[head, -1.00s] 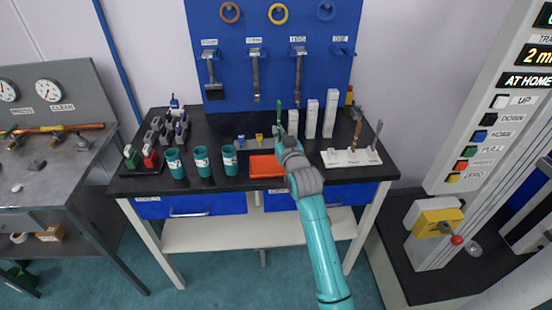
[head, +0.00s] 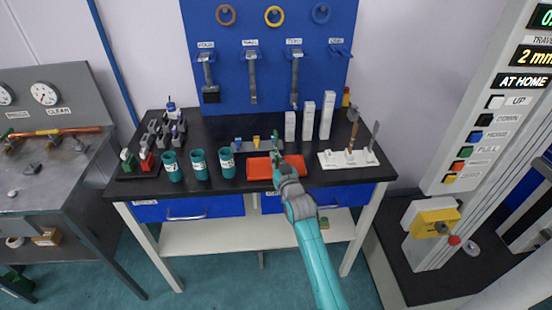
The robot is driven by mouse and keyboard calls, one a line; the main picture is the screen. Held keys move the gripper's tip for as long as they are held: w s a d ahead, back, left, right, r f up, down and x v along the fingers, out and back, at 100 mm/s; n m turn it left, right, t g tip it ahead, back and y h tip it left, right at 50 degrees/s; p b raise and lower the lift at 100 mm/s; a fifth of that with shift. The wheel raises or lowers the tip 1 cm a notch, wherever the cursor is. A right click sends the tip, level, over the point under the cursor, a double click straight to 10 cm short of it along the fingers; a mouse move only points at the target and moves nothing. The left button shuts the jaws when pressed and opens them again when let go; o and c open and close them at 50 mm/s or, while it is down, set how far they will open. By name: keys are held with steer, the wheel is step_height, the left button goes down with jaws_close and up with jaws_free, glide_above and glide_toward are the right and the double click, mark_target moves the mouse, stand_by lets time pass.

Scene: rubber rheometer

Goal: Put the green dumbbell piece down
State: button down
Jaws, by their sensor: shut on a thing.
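The green dumbbell piece (head: 275,141) is small and held roughly upright in my gripper (head: 277,155). My gripper is shut on it, over the right part of the orange tray (head: 254,171) on the black bench top. I cannot tell whether the piece touches anything below it. My gripper hides part of the tray and the lower end of the piece.
Several teal cups (head: 199,164) stand left of the tray. A small rack with blue and yellow pieces (head: 256,142) lies behind it. White blocks (head: 308,120) stand behind right, and a white tool holder (head: 348,159) sits to the right.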

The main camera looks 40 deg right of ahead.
steer(key=c, duration=1.8)
jaws_free()
steer(key=shift+f, duration=0.15)
steer(key=o, duration=0.5)
steer(key=shift+s, duration=0.1)
steer(key=v, duration=1.1)
steer(key=shift+s+a, duration=0.15)
steer(key=shift+s, duration=0.2)
